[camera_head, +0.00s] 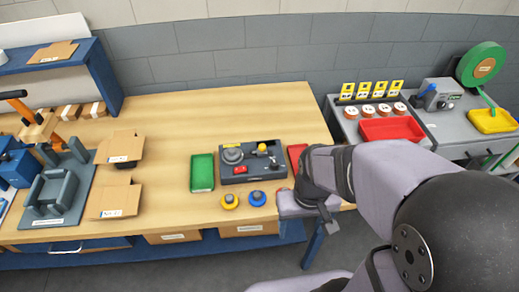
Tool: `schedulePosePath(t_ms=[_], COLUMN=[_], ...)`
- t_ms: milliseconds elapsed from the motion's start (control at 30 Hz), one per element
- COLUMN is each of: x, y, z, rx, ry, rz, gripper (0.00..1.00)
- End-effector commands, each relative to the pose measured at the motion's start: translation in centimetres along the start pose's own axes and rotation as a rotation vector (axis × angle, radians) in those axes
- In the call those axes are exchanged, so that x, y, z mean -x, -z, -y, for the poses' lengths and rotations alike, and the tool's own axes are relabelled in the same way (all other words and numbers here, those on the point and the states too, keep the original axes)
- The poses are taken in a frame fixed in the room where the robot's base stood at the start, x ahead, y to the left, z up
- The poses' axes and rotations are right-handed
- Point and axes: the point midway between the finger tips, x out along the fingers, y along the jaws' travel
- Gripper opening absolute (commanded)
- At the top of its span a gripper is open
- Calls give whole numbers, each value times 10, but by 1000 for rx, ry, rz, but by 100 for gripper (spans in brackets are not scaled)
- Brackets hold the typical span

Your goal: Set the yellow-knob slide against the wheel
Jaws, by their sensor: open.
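A dark grey fixture (238,178) sits on the wooden table. A grey round wheel (232,155) stands on its left part. A yellow knob (262,147) on the fixture's right part marks the slide, with a dark part beside it. A gap shows between the knob and the wheel; the slide's own edges are too small to make out. My gripper (327,218) is open at the table's front right edge, to the right of the fixture and apart from it. My arm partly hides it.
A green tray (202,173) is left of the fixture and a red tray (296,155) is right of it. Cardboard boxes (118,199) lie farther left. Bare table lies behind the fixture.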

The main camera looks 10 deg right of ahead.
Motion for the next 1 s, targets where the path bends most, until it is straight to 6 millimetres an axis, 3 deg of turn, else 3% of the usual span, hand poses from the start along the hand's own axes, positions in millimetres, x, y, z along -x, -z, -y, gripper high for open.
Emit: schedulePosePath(t_ms=[33, 133, 267, 367, 700, 1000], x=[0, 0, 4, 10, 34, 39], y=[0, 1, 12, 32, 149, 248], z=[0, 0, 1, 2, 11, 26], rx=[0, 0, 5, 12, 56, 101], ry=[0, 0, 0, 0, 0, 1], rz=[0, 0, 0, -1, 3, 4], gripper=[64, 40, 39, 39, 39, 39])
